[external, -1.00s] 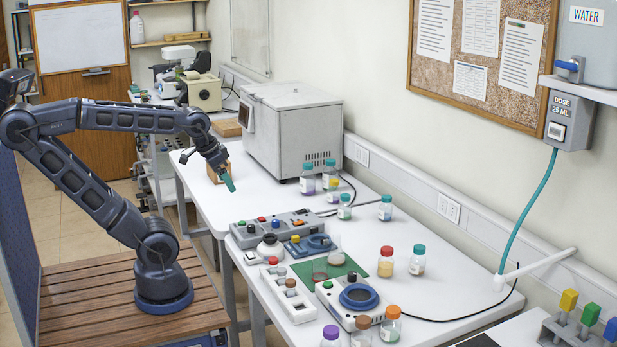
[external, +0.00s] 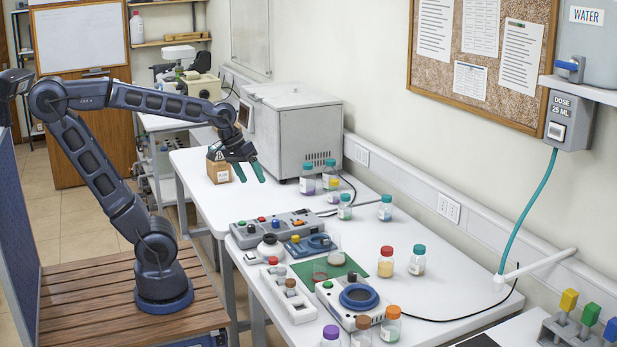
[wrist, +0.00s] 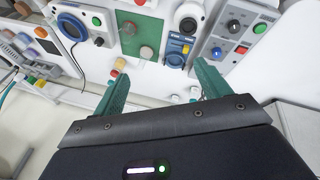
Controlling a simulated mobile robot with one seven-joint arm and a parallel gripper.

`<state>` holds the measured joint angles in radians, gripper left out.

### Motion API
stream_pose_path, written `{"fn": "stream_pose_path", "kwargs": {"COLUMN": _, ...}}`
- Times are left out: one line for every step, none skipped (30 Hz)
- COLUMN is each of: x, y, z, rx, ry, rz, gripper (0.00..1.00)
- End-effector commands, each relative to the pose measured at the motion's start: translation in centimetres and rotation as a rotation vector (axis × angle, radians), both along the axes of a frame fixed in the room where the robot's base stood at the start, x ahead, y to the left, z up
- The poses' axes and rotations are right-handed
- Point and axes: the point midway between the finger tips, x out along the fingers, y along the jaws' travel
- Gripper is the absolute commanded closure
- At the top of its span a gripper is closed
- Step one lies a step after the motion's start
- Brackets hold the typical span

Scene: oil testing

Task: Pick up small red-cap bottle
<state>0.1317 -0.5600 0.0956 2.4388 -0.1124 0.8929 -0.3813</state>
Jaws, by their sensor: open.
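The small red-cap bottle (external: 386,264), clear with yellow contents, stands upright on the white table right of the green mat. A teal-cap bottle (external: 417,262) stands close to its right. My gripper (external: 251,174) is in the air over the far part of the table, well left of the bottle and beyond it. Its two green fingers are apart with nothing between them. In the wrist view my gripper (wrist: 161,72) also shows open and empty. A small reddish-capped item near the left finger there may be the bottle, but I cannot tell for sure.
Several teal-cap bottles (external: 345,208) stand near the grey box-shaped machine (external: 295,130). A button panel (external: 275,230) and a device with a blue ring (external: 357,297) lie on the table's near side. Bottles with purple, brown and orange caps (external: 390,325) stand at the front.

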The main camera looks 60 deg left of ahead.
Motion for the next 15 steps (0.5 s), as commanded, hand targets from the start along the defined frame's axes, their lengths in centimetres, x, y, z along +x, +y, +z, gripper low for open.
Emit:
{"fn": "stream_pose_path", "kwargs": {"x": 1.4, "y": -0.6, "z": -0.1, "rx": -0.041, "ry": 0.021, "rz": 0.049, "gripper": 0.24}}
{"fn": "stream_pose_path", "kwargs": {"x": 2.2, "y": -0.9, "z": -0.1, "rx": -0.066, "ry": 0.032, "rz": 0.084, "gripper": 0.24}}
{"fn": "stream_pose_path", "kwargs": {"x": 3.2, "y": -1.3, "z": -0.2, "rx": -0.100, "ry": 0.048, "rz": 0.133, "gripper": 0.24}}
{"fn": "stream_pose_path", "kwargs": {"x": 4.0, "y": -1.6, "z": -0.3, "rx": -0.124, "ry": 0.060, "rz": 0.169, "gripper": 0.24}}
{"fn": "stream_pose_path", "kwargs": {"x": 4.8, "y": -1.9, "z": -0.4, "rx": -0.147, "ry": 0.073, "rz": 0.205, "gripper": 0.24}}
{"fn": "stream_pose_path", "kwargs": {"x": 5.8, "y": -2.4, "z": -0.5, "rx": -0.179, "ry": 0.091, "rz": 0.255, "gripper": 0.24}}
{"fn": "stream_pose_path", "kwargs": {"x": 6.6, "y": -2.7, "z": -0.6, "rx": -0.200, "ry": 0.103, "rz": 0.292, "gripper": 0.24}}
{"fn": "stream_pose_path", "kwargs": {"x": 7.4, "y": -3.0, "z": -0.8, "rx": -0.222, "ry": 0.116, "rz": 0.329, "gripper": 0.24}}
{"fn": "stream_pose_path", "kwargs": {"x": 8.4, "y": -3.5, "z": -1.0, "rx": -0.251, "ry": 0.136, "rz": 0.380, "gripper": 0.24}}
{"fn": "stream_pose_path", "kwargs": {"x": 9.3, "y": -3.9, "z": -1.2, "rx": -0.270, "ry": 0.150, "rz": 0.418, "gripper": 0.24}}
{"fn": "stream_pose_path", "kwargs": {"x": 10.0, "y": -4.2, "z": -1.4, "rx": -0.291, "ry": 0.162, "rz": 0.456, "gripper": 0.24}}
{"fn": "stream_pose_path", "kwargs": {"x": 11.1, "y": -4.7, "z": -1.7, "rx": -0.315, "ry": 0.182, "rz": 0.508, "gripper": 0.24}}
{"fn": "stream_pose_path", "kwargs": {"x": 11.9, "y": -5.1, "z": -2.0, "rx": -0.333, "ry": 0.196, "rz": 0.547, "gripper": 0.24}}
{"fn": "stream_pose_path", "kwargs": {"x": 12.6, "y": -5.5, "z": -2.2, "rx": -0.350, "ry": 0.210, "rz": 0.586, "gripper": 0.24}}
{"fn": "stream_pose_path", "kwargs": {"x": 13.7, "y": -6.0, "z": -2.6, "rx": -0.373, "ry": 0.227, "rz": 0.639, "gripper": 0.24}}
